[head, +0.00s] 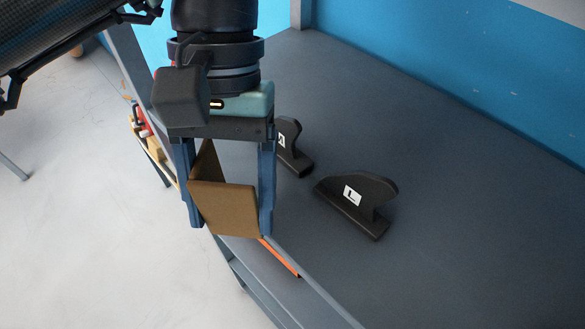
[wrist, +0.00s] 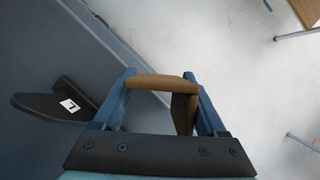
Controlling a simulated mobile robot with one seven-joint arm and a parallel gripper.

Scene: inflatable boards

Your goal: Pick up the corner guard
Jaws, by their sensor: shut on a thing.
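The corner guard (head: 225,207) is a brown, folded, angled piece. My gripper (head: 228,215) is shut on it, with one blue finger at each side. In the head view it hangs between the fingers over the front edge of the dark grey bench, and I cannot tell how high. In the wrist view the corner guard (wrist: 160,82) spans between the two finger ends of my gripper (wrist: 160,90), with the pale floor behind it.
Another black fin (head: 292,150) stands behind my gripper, partly hidden. An orange strip (head: 280,257) lies along the bench's front edge. A blue wall (head: 450,60) rises behind. The bench's right side is clear.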

